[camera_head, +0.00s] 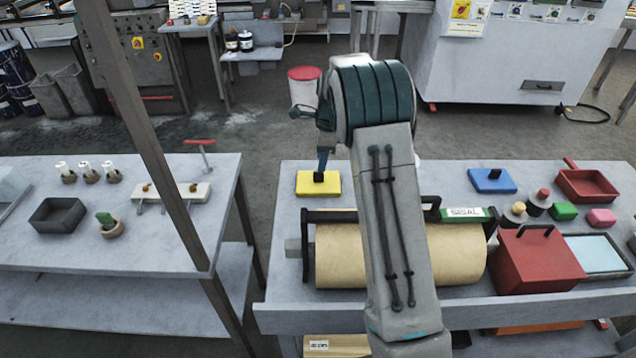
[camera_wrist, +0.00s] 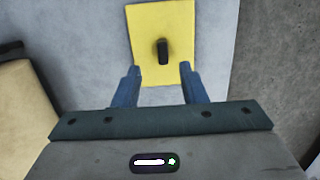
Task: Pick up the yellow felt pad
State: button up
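The yellow felt pad (camera_head: 306,184) lies flat on the right-hand grey table, near its far left corner. It has a small black upright knob on top. In the wrist view the pad (camera_wrist: 150,22) lies ahead of my gripper (camera_wrist: 158,80), with the knob (camera_wrist: 163,52) just beyond and between the two blue fingers. The fingers are spread apart with nothing between them. In the head view my gripper (camera_head: 322,160) is over the pad, close to the knob; whether it touches cannot be told. My arm hides part of the table behind it.
A large tan roll (camera_head: 340,255) in a dark frame stands close in front of the pad. A blue pad (camera_head: 482,182) with a dark knob lies to the right, beside a red tray (camera_head: 587,187). A red box (camera_head: 535,265) stands front right. The table's left edge is near the pad.

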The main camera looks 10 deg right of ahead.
aim_at(318, 179)
jog(key=f, duration=0.4)
jog(key=shift+w+a+f+p, duration=0.35)
jog(key=shift+a+f+p, duration=0.05)
grip_shut()
jog(key=shift+r, duration=0.1)
